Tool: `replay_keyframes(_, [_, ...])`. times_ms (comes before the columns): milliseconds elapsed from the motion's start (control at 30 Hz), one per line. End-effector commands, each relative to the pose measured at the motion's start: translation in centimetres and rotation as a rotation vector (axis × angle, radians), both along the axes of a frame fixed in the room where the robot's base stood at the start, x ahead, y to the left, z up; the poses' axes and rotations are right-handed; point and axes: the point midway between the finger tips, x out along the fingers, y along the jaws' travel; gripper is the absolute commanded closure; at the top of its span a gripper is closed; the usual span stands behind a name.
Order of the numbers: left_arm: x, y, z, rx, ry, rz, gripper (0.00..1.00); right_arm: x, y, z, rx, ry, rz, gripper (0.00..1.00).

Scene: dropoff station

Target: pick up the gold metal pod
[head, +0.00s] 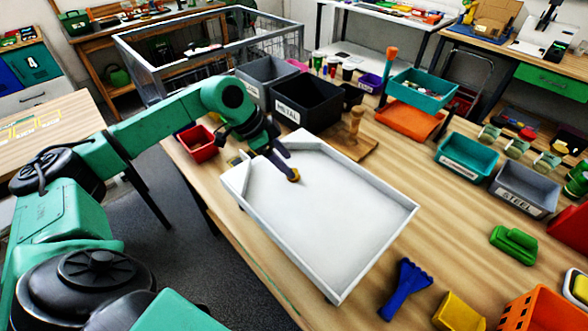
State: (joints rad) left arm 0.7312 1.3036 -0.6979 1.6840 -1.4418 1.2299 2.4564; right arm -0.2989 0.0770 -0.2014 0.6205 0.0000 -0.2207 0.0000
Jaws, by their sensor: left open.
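A small gold pod (294,175) lies in the white tray (345,285), towards its far left part. My left gripper (290,173) reaches down into the tray from the far left, with its dark fingers at the pod. The gripper is open, and its fingertips partly hide the pod. I cannot tell whether the fingers touch it. The rest of the tray floor looks empty. My right gripper is not in view.
A grey bin (265,72) and a black METAL bin (308,100) stand behind the tray. A red bin (197,143) sits left of my left gripper. A blue scraper-like tool (405,288) and a yellow block (458,312) lie in front, right of the tray. Bare wood shows right of the tray.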

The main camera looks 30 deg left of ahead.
Motion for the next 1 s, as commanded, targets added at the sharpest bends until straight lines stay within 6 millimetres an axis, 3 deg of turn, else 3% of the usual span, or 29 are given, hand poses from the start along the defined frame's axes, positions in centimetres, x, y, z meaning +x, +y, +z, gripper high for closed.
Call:
replay_keyframes(67, [0.2,-1.0,-0.8,-0.003,0.004,-0.003,0.31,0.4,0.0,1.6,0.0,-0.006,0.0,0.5])
replay_keyframes(200, [0.8,-1.6,-2.7,-0.002,0.001,-0.001,0.31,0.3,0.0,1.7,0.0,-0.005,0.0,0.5])
replay_keyframes(367, [0.9,-1.6,-3.0,0.0,-0.001,-0.001,0.31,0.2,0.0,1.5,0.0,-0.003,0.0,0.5])
replay_keyframes(400, [0.9,-1.6,-3.0,0.0,-0.001,-0.001,0.35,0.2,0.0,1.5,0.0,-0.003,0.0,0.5])
replay_keyframes(567, [0.9,-1.6,-2.9,0.0,-0.001,-0.001,0.96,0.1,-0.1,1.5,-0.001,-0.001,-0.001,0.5])
replay_keyframes(600, [0.9,-1.6,-2.9,0.0,-0.001,-0.001,1.0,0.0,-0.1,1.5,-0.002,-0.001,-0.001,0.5])
replay_keyframes(1000, [1.0,-1.6,-1.9,-0.001,-0.004,-0.002,1.0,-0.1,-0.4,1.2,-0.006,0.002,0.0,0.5])
